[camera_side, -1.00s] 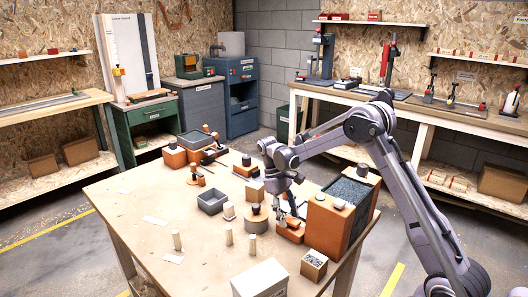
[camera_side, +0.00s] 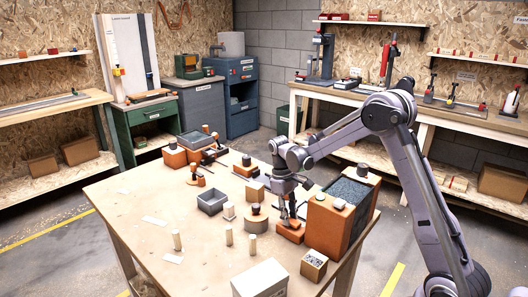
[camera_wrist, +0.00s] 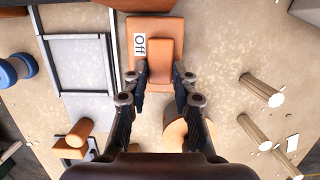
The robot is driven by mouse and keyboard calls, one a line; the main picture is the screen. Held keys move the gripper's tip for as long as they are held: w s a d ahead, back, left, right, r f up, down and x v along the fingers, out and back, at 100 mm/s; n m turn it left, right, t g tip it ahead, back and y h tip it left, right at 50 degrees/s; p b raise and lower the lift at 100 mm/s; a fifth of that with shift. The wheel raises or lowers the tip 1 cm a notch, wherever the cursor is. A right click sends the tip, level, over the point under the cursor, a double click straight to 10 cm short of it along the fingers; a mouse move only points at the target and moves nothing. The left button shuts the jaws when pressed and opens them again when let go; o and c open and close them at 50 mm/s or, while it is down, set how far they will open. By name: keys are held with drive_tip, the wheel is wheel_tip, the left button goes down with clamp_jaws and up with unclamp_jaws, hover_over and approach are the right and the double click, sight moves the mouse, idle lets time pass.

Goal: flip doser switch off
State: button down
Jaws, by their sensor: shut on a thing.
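The switch (camera_wrist: 160,62) is an orange lever on an orange base, with a white label (camera_wrist: 139,44) reading "Off" beside it in the wrist view. My gripper (camera_wrist: 160,80) has its two dark fingers on either side of the lever, closed on it. In the side view my gripper (camera_side: 288,218) points down at the orange switch base (camera_side: 290,234) on the table. The base stands left of the orange doser box (camera_side: 325,222), which has grey granules in its top. The lever is mostly hidden by the fingers in the side view.
Wooden pegs (camera_side: 228,236) stand left of the switch. A round orange part (camera_side: 255,220), a grey tray (camera_side: 212,203) and a speckled-top block (camera_side: 314,265) are near. A white box (camera_side: 260,280) is at the front edge. The table's left side (camera_side: 125,215) is mostly clear.

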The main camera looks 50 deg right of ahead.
sight(292, 221)
drive_tip(key=shift+s+r+t, duration=0.1)
drive_tip(key=shift+s+t, duration=0.1)
drive_tip(key=shift+t, duration=0.55)
drive_tip(key=shift+s+t, duration=0.2)
drive_tip(key=shift+t, duration=0.55)
drive_tip(key=c, duration=1.1)
unclamp_jaws()
drive_tip(key=shift+r, duration=0.1)
drive_tip(key=r, duration=1.2)
drive_tip(key=shift+s, duration=0.25)
drive_tip(key=shift+a, duration=0.1)
drive_tip(key=s+a+t, duration=0.2)
drive_tip(key=s+a, duration=0.2)
drive_tip(key=s+a+t, duration=0.2)
drive_tip(key=s+a, duration=0.2)
drive_tip(key=a, duration=0.1)
drive_tip(key=s+a+r+t, duration=0.1)
drive_tip(key=s+a+t, duration=0.1)
drive_tip(key=s+a, duration=0.3)
drive_tip(key=shift+s+t, duration=0.1)
drive_tip(key=shift+t, duration=0.2)
